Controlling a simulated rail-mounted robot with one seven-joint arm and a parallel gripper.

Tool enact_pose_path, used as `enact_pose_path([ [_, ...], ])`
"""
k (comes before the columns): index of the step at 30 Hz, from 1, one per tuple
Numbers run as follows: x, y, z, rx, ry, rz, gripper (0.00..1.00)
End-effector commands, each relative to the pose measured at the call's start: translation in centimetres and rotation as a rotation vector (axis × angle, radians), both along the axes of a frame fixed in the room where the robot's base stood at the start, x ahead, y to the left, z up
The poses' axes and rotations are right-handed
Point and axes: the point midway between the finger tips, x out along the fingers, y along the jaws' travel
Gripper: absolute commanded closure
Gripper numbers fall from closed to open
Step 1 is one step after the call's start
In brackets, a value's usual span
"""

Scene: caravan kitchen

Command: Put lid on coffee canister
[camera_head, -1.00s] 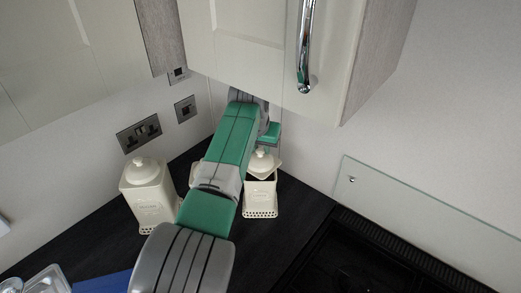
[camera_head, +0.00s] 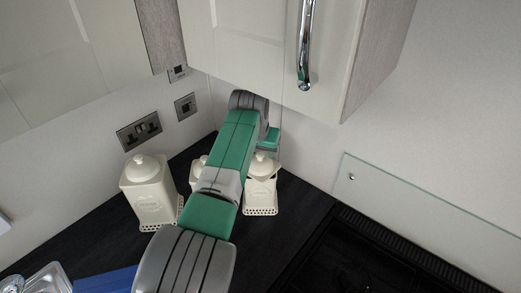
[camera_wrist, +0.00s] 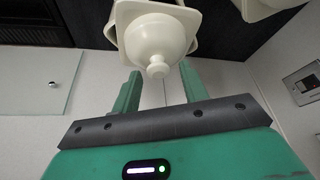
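Several cream canisters stand on the dark worktop in the head view. The left canister (camera_head: 150,200) and right canister (camera_head: 261,195) each have a knobbed lid on top. A canister (camera_head: 196,173) between them is partly hidden by my arm. I cannot read which one is coffee. In the wrist view, a cream lid (camera_wrist: 155,40) with a round knob is close to my gripper (camera_wrist: 160,86). It lies over a canister and looks turned against the square body. My gripper's two green fingers are apart with nothing between them; the knob is just beyond the fingertips.
The wall cupboard (camera_head: 245,45) with its chrome handle (camera_head: 305,50) hangs above. A black hob (camera_head: 350,260) is at lower right, with a glass panel (camera_head: 420,215) behind. A metal sink edge (camera_head: 45,280) and blue cloth-like item (camera_head: 105,281) are lower left.

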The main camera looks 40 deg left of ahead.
Motion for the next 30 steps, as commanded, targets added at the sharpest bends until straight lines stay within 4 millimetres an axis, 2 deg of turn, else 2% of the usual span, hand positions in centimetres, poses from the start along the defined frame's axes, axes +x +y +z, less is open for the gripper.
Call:
enact_pose_path([
  [3, 0.0, 0.0, 0.2, 0.0, 0.0, 0.0, 0.56],
  [6, 0.0, 0.0, 1.4, 0.0, -0.001, 0.0, 0.56],
  [8, -0.2, -0.1, 1.3, 0.0, -0.002, -0.001, 0.56],
  [10, -0.6, -0.2, 1.8, 0.001, -0.003, -0.001, 0.56],
  [13, -1.4, -0.7, 1.6, -0.001, -0.003, -0.002, 0.56],
  [20, -4.5, -2.1, 1.5, 0.0, -0.002, 0.0, 0.56],
  [30, -10.0, -4.6, 1.7, 0.0, -0.001, 0.0, 0.56],
])
